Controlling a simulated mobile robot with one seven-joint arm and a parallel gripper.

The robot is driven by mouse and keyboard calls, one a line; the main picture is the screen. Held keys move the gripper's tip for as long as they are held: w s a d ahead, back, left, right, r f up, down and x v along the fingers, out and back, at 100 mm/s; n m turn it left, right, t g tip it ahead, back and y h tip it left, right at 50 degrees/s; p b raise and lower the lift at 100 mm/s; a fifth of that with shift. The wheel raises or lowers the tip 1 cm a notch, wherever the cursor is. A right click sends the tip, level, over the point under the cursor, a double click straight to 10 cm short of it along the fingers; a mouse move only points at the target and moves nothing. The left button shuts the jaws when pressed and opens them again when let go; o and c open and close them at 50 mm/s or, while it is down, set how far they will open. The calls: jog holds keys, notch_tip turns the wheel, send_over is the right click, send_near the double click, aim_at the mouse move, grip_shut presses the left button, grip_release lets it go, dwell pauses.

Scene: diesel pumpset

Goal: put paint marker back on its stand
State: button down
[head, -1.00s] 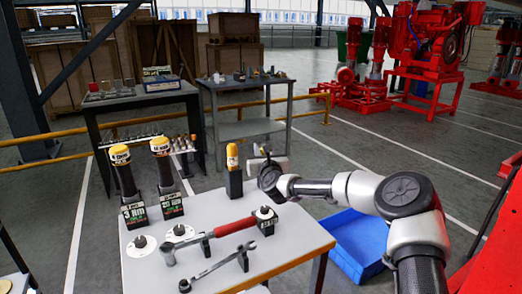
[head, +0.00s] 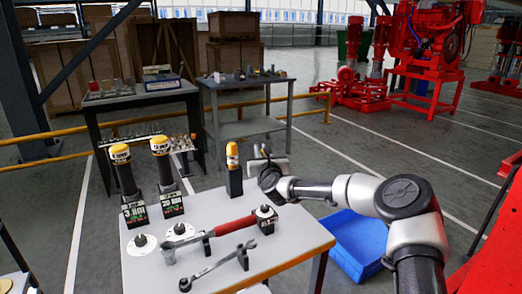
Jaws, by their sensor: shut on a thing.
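My gripper (head: 246,162) reaches in from the right at the marker's height, just above the table. It is shut on the marker, though its fingertips are small and hard to make out.
On the near table (head: 290,240) are two yellow-capped dark cylinders (head: 120,168) (head: 162,163) on labelled blocks, a red-handled tool (head: 235,225) and a wrench (head: 220,262) on rests. A blue bin (head: 352,240) is on the floor at right.

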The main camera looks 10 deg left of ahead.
jog(key=shift+f, duration=0.55)
jog(key=c, duration=1.7)
grip_release()
jog(key=shift+o, duration=0.2)
jog(key=shift+s, duration=0.1)
jog(key=p+v, duration=0.2)
jog(key=v, duration=1.5)
jog(key=shift+p, duration=0.35)
jog(key=shift+s+r, duration=0.15)
